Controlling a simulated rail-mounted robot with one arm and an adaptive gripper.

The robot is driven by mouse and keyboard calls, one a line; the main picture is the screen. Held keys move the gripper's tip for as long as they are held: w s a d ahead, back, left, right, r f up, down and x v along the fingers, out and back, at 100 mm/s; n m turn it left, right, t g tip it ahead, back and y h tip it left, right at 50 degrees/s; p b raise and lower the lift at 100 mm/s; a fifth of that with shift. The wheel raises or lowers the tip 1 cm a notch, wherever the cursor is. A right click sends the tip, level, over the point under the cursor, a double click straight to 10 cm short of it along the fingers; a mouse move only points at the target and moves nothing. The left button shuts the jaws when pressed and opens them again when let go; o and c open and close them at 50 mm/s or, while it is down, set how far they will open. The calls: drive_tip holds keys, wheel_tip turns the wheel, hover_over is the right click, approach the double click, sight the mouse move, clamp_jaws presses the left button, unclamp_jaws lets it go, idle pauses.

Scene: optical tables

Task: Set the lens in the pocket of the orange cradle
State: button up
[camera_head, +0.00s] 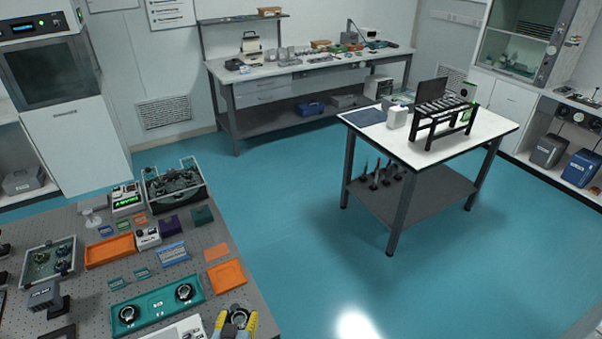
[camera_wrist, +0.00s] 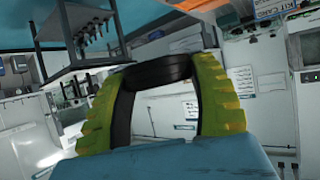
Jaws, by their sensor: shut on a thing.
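My gripper (camera_head: 236,322) shows at the bottom edge of the head view, its yellow fingers shut on a dark ring-framed lens (camera_head: 239,311). An orange square holder (camera_head: 227,276), which looks like the cradle, lies on the perforated table just beyond the lens in the head view. The lens appears apart from it; its height above the table is hard to tell. The pocket looks empty.
A teal tray (camera_head: 127,306) with two dark round pieces lies left of my gripper. A small orange plate (camera_head: 216,252) lies beyond the cradle, and an orange tray (camera_head: 110,250) stands farther left. Several boxes and instruments crowd the table (camera_head: 205,233). Floor lies open to the right.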

drive_tip(key=w+d+r, duration=0.2)
drive_tip(key=d, duration=0.6)
drive_tip(key=w+d+r, duration=0.2)
drive_tip(key=d, duration=0.7)
drive_tip(key=s+a+r+p, duration=0.1)
drive_tip(key=s+r+p, duration=0.9)
drive_tip(key=p, duration=0.6)
drive_tip(key=shift+r, duration=0.25)
drive_tip(key=shift+s, duration=0.1)
drive_tip(key=s+a+f+b, duration=0.1)
drive_tip(key=a+f+b, duration=0.45)
drive_tip(key=a, duration=0.65)
drive_tip(key=s+a+f+b, duration=0.1)
drive_tip(key=a+f+b, duration=0.5)
drive_tip(key=a, duration=0.6)
drive_tip(key=s+a+f+b, duration=0.2)
drive_tip(key=s+a+b, duration=0.2)
drive_tip(key=s+a, duration=0.2)
drive_tip(key=shift+s+a+f+m+h, duration=0.15)
drive_tip(key=shift+s+a+m+h, duration=0.25)
drive_tip(key=shift+a, duration=0.55)
